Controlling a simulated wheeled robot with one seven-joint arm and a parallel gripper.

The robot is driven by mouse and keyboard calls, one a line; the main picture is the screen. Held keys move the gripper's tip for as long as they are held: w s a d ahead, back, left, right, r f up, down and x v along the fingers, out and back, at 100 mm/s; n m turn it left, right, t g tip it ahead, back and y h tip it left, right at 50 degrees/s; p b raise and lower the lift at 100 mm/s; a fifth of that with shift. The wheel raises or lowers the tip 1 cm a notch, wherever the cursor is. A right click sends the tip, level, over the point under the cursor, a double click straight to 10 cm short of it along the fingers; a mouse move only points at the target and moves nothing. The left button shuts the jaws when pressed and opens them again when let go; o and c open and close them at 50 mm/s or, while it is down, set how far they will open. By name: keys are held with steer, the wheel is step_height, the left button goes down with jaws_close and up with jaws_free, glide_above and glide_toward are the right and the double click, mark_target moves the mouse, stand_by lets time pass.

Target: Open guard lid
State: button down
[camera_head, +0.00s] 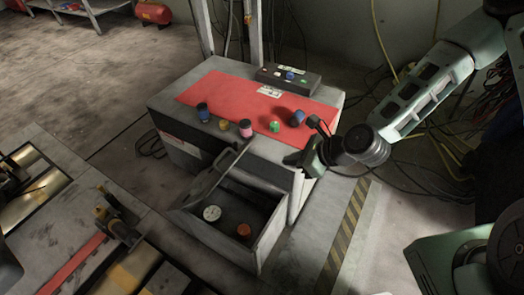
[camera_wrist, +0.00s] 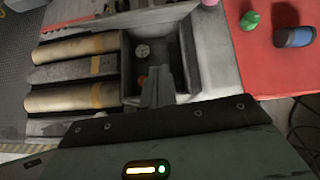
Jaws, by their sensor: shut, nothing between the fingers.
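No part is clearly recognisable as the guard lid. A grey cabinet (camera_head: 178,108) with a red top stands in the middle of the head view. An open grey drawer-like box (camera_head: 228,250) juts from its front, with a dark handle (camera_head: 222,160) at its left side. A white round piece (camera_head: 212,213) and an orange one (camera_head: 243,230) lie inside. My gripper (camera_head: 306,163) is shut and empty, above the cabinet's front right corner. In the wrist view my gripper (camera_wrist: 160,82) covers part of the box (camera_wrist: 130,62), so its contact with anything is unclear.
Several small coloured items, including a blue can (camera_head: 203,112) and a green piece (camera_head: 274,126), stand on the cabinet. A button box (camera_head: 288,79) sits at its back. Rollers (camera_wrist: 75,46) lie left of the box in the wrist view. Cables hang and lie at right.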

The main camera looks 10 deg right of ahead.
steer(key=w+a+f+m+b, duration=0.1)
steer(key=w+a+f+b, duration=0.1)
steer(key=w+a+f, duration=0.2)
steer(key=w+a, duration=0.3)
steer(key=a, duration=0.1)
steer(key=shift+w+a+b, duration=0.35)
